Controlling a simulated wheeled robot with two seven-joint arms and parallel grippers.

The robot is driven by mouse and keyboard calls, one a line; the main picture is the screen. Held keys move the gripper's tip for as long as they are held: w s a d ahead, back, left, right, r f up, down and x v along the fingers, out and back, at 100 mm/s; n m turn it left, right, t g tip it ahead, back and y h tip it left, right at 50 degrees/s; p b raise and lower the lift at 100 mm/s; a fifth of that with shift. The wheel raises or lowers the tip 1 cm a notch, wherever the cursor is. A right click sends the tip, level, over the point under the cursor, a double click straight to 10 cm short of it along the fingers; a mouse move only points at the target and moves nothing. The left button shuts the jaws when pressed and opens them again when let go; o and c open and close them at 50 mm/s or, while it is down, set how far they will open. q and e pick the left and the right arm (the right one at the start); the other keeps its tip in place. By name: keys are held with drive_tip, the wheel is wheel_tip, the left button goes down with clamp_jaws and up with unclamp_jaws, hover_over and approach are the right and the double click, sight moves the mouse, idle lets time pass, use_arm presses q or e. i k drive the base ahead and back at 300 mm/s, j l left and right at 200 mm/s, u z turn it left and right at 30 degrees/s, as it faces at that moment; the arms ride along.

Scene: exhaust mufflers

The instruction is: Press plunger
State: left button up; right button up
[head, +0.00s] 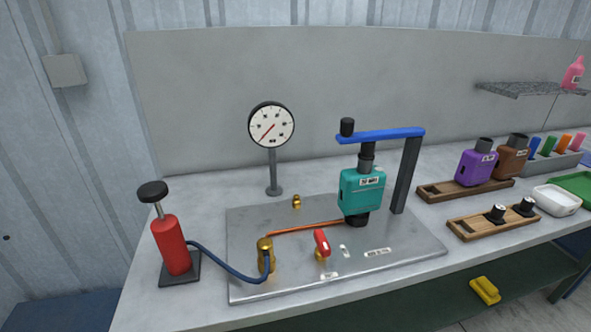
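A red pump (173,245) stands upright on a dark square base at the left front of the workbench. Its plunger, with a black round knob (152,191) on a metal rod, is raised above the red body. A blue hose (218,270) runs from the pump to a brass fitting (265,255) on a metal plate. A pressure gauge (271,125) stands on a post behind, its red needle pointing to the lower left. A teal muffler (361,192) stands on the plate under a blue clamp arm (382,135). Neither gripper is in view.
A red-handled valve (321,244) sits on the plate (300,283). To the right are wooden racks (466,189) with purple and brown mufflers, a white tray (557,199) and a green tray. A yellow object (485,290) lies on the lower shelf. The space around the plunger knob is clear.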

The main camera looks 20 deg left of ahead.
sight(153, 192)
drive_tip(key=u, duration=1.55)
